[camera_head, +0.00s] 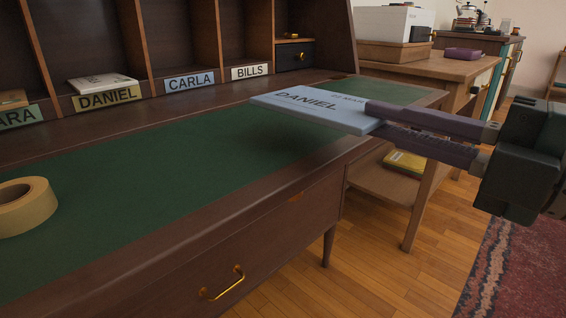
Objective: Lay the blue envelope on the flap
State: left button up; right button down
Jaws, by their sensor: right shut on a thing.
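The blue envelope (318,109), pale blue and marked "DANIEL" with smaller text beside it, is held flat above the right end of the desk flap. My right gripper (378,118) is shut on the envelope's right edge, one finger above and one below. The flap (190,165) is the desk's writing surface, with a green inlay and a brown wooden border. A dark shadow lies on the green under the envelope, and there seems to be a gap between them. My left gripper is not in view.
A roll of tan tape (40,222) lies on the flap at the left. A side table (440,68) stands at the right. The middle of the flap is clear.

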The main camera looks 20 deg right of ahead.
notch_tip(320, 180, down, 4)
jog(key=b, duration=0.3)
jog(key=c, duration=1.4)
grip_release()
jog(key=shift+f, duration=0.15)
jog(key=shift+c, duration=0.2)
jog(key=o, duration=0.4)
jog(key=shift+o, duration=0.3)
jog(key=shift+s+r, duration=0.1)
jog(key=shift+r, duration=0.1)
